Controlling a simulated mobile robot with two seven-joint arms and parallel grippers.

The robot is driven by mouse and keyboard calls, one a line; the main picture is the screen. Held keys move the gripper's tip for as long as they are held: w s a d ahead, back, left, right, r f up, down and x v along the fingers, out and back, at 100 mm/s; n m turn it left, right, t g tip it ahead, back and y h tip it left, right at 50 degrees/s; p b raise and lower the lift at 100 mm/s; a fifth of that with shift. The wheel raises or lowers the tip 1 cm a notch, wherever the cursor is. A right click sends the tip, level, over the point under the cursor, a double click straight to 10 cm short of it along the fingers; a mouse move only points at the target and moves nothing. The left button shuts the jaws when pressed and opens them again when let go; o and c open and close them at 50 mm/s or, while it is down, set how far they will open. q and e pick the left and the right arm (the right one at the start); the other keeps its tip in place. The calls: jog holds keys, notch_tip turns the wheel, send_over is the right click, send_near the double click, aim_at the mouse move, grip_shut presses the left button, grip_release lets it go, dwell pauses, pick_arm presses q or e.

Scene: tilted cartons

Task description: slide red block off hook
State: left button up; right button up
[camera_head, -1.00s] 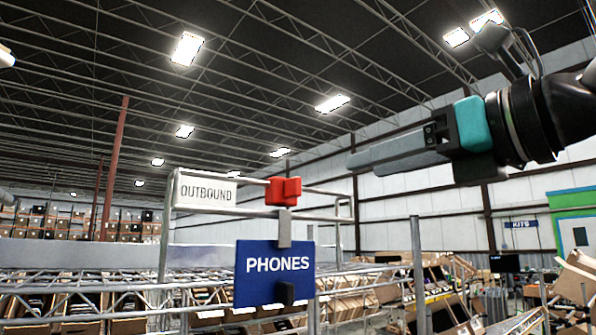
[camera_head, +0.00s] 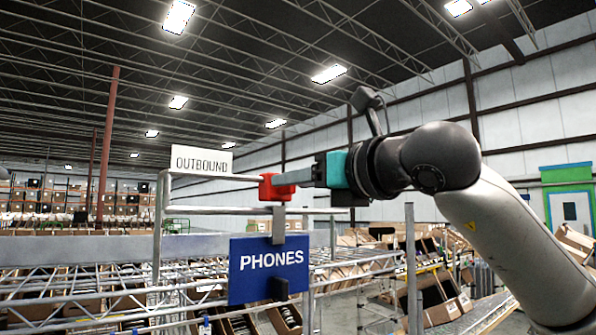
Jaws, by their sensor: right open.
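The red block (camera_head: 272,190) sits on a thin grey rod (camera_head: 247,178) that runs right from the white OUTBOUND sign (camera_head: 201,160). It is above the blue PHONES sign (camera_head: 268,268) and its grey hanger (camera_head: 279,225). My right gripper (camera_head: 284,179) comes in from the right with its grey fingers level with the block, reaching its right side. It is open. The fingers overlap the block in this view, so I cannot tell whether they touch it. The far side of the block is hidden. My left gripper is not in view.
A wire rack with metal rails (camera_head: 120,282) fills the lower left, holding tilted cartons (camera_head: 127,307). A grey upright post (camera_head: 411,265) stands right of the sign, below my right arm. More cartons (camera_head: 440,295) lie at the lower right. The space above the block is clear.

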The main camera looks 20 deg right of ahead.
jog(key=shift+w, duration=0.15)
jog(key=shift+c, duration=0.3)
grip_shut()
dwell(1.1)
